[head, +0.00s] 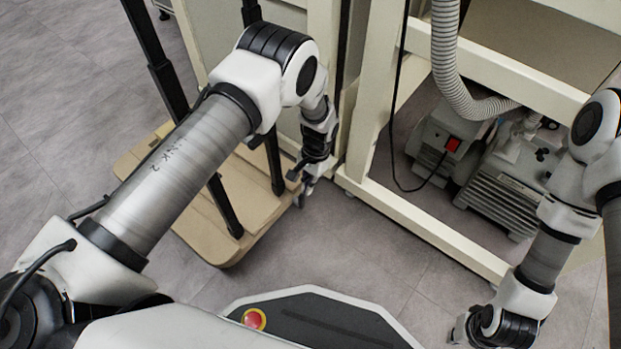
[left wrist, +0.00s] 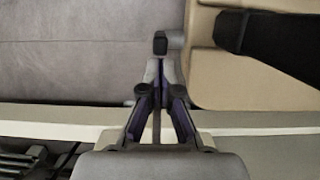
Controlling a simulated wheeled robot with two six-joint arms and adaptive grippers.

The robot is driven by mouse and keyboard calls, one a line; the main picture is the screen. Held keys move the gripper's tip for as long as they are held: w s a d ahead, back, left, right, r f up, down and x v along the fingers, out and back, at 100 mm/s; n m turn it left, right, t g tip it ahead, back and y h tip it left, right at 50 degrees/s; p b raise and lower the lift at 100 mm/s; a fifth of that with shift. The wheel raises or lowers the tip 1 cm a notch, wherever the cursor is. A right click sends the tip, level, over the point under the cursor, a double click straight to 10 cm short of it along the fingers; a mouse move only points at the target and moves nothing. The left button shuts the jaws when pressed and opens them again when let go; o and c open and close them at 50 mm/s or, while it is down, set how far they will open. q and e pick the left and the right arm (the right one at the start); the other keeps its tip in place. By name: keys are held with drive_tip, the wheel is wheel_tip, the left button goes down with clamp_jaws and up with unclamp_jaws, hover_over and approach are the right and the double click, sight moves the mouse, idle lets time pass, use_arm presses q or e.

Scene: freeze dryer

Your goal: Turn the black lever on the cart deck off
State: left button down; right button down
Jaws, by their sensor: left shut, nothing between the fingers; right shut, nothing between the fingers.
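The black lever (left wrist: 160,43) shows in the left wrist view as a small black knob. It is joined to a short grey stub at the edge of the tan cart deck (left wrist: 207,60). In the head view the deck (head: 222,255) lies at left centre, and I cannot make out the lever beside my gripper. My left gripper (head: 302,198) is low at the deck's right edge; its fingers are closed and empty. In the left wrist view its fingertips (left wrist: 158,68) are just short of the knob; I cannot tell whether they touch.
Black posts (head: 162,70) rise from the deck. A cream frame (head: 420,215) stands right of my left gripper. Under it is a grey pump (head: 505,195) with a red switch and a ribbed hose (head: 447,60). Grey floor lies clear in front of the deck.

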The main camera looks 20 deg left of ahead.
use_arm(q)
drive_tip(key=shift+s+a+f, duration=0.1)
drive_tip(key=shift+f, duration=0.05)
idle(0.4)
drive_tip(key=shift+s+p, duration=0.1)
drive_tip(key=shift+p, duration=0.3)
use_arm(e)
drive_tip(key=shift+r, duration=0.25)
